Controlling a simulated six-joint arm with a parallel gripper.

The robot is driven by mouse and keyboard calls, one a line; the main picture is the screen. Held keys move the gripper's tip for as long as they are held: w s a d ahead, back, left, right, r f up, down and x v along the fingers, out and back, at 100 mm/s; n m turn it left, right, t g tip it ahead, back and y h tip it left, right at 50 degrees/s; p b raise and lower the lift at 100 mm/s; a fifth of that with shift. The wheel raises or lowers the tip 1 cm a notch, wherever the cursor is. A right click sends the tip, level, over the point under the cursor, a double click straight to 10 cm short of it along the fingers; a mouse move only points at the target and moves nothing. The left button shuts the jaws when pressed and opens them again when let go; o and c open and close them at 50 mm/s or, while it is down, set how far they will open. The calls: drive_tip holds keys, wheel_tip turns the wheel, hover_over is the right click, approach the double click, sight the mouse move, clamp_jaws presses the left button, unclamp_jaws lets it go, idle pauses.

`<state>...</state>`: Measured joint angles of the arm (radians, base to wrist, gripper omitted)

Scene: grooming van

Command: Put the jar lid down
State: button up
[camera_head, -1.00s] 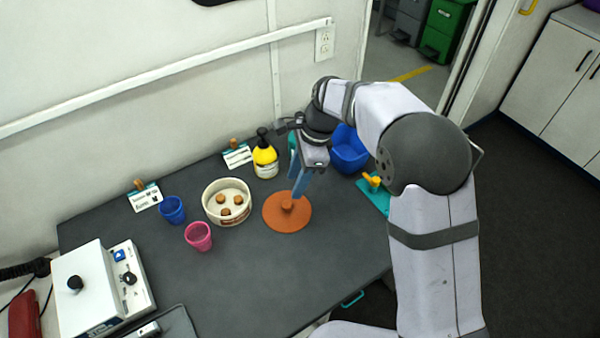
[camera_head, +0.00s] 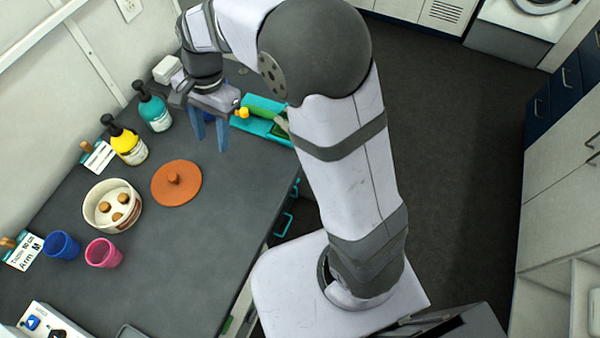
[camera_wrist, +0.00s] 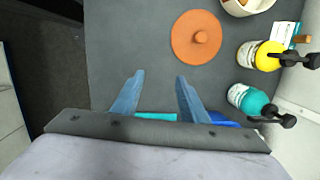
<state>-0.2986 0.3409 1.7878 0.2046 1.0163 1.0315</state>
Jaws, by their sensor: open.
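The jar lid (camera_head: 177,184) is a flat orange disc with a small knob on top. It lies knob up on the grey table, and it also shows in the wrist view (camera_wrist: 190,40). My gripper (camera_head: 210,148) is open and empty, above the table and apart from the lid, to its upper right in the head view. In the wrist view its two blue fingers (camera_wrist: 157,85) are spread, with bare table between them. A cream jar (camera_head: 92,213) with several brown pieces in it stands open to the left of the lid.
A yellow bottle (camera_head: 128,147) and a teal bottle (camera_head: 153,113) with black pumps stand near the wall. A blue cup (camera_head: 62,245) and a pink cup (camera_head: 103,254) are near the jar. A teal tray (camera_head: 262,125) lies by my arm. The table below the lid is clear.

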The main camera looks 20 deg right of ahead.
drive_tip(key=s+d+f+n+h, duration=0.1)
drive_tip(key=s+d+n, duration=0.3)
drive_tip(key=s+d, duration=0.4)
drive_tip(key=s+d+f+n+h, duration=0.1)
drive_tip(key=s+d+f+n, duration=0.2)
drive_tip(key=s+d+n, duration=0.2)
drive_tip(key=s+d, duration=0.3)
drive_tip(key=shift+d+f+n+t, duration=0.15)
drive_tip(key=shift+f+n+t, duration=0.15)
drive_tip(key=shift+f, duration=0.05)
